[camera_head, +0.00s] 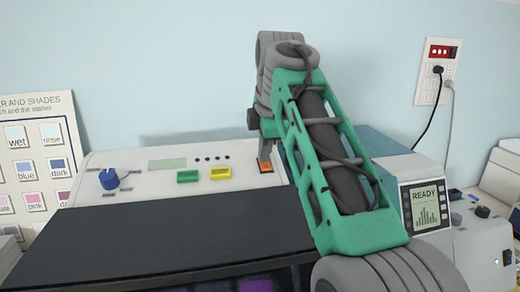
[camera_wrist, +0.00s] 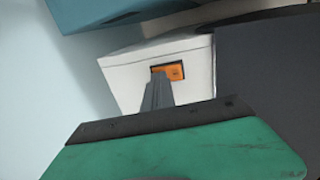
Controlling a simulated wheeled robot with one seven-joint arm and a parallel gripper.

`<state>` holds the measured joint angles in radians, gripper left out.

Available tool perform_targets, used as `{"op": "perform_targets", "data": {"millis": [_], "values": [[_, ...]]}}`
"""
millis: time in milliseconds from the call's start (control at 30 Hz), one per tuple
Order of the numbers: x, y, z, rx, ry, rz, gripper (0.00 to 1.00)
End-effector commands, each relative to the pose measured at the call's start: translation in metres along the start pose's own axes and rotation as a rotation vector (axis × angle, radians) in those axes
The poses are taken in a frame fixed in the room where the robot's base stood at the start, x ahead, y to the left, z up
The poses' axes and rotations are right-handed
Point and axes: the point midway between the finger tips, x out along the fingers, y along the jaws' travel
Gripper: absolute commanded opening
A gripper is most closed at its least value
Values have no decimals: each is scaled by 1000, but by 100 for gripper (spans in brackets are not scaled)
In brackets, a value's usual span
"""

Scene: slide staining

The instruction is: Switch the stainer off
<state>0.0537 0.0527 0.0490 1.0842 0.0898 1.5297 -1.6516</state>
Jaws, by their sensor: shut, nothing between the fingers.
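The stainer (camera_head: 225,168) is a white and black machine with a sloped white panel at its back. An orange rocker switch (camera_head: 265,165) sits at the panel's right end, and it also shows in the wrist view (camera_wrist: 175,71). My gripper (camera_head: 264,158) is shut and empty, pointing down with its tips at the switch. In the wrist view the shut fingers (camera_wrist: 157,82) overlap the switch's left part. I cannot tell whether they touch it or which way it is tipped.
The panel also bears a blue knob (camera_head: 109,178), a green button (camera_head: 188,176) and a yellow button (camera_head: 220,172). A teal and white device with a READY screen (camera_head: 425,205) stands at right. A wall outlet panel (camera_head: 437,72) with cables hangs behind it. A shade chart (camera_head: 38,150) stands at left.

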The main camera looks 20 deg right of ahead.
Motion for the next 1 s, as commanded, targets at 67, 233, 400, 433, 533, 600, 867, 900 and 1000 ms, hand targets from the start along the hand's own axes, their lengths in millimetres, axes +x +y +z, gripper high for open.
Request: {"op": "perform_targets", "data": {"millis": [67, 233, 400, 433, 533, 600, 867, 900, 1000], "values": [[6, -3, 0, 1, 0, -12, 0], [6, -10, 1, 3, -1, -14, 0], [4, -18, 0, 3, -1, -16, 0], [4, -18, 0, 2, -1, -16, 0], [3, -18, 0, 2, 0, -16, 0], [3, -18, 0, 2, 0, -16, 0], [-16, -14, -2, -1, 1, -12, 0], [-25, -13, -2, -2, 1, -11, 0], [-49, -9, -5, -7, 3, -8, 0]]}}
